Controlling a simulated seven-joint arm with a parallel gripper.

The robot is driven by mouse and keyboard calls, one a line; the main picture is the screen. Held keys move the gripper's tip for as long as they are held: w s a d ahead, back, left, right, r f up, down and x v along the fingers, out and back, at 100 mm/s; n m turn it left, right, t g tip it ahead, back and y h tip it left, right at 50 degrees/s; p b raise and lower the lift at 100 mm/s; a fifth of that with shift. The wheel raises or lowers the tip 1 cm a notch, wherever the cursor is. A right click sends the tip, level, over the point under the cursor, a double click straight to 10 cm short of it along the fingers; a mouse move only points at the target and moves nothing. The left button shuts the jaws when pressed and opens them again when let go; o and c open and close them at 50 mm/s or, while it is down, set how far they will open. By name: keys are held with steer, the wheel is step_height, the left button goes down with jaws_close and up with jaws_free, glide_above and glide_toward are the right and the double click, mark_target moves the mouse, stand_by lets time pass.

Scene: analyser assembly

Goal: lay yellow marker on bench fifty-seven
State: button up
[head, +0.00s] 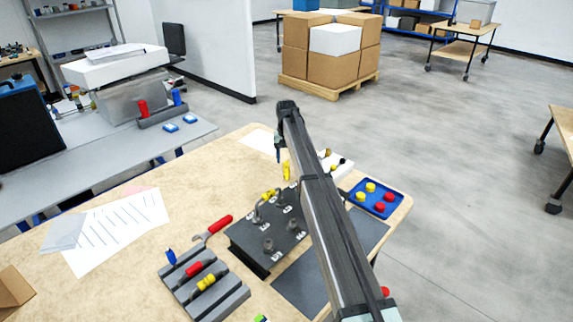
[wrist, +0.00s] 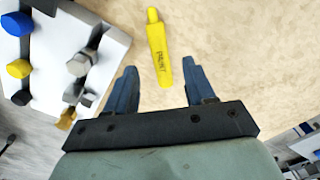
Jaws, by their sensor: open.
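In the wrist view the marker's near end lies between the fingers in the picture, with a gap on both sides. The height between fingers and marker is hard to tell. In the head view my arm largely hides the gripper. No bench number is legible on the tan bench (head: 125,233).
A white block with knobs (wrist: 88,25) stands close left of my gripper. A dark block with metal fittings (head: 268,240), a grey rack (head: 228,299), a red wrench (head: 216,226) and a blue tray (head: 362,207) occupy the bench. Papers (head: 122,227) lie at left.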

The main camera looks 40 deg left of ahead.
step_height(320, 180, up, 10)
stand_by(0.4)
steer(key=shift+f, duration=0.15)
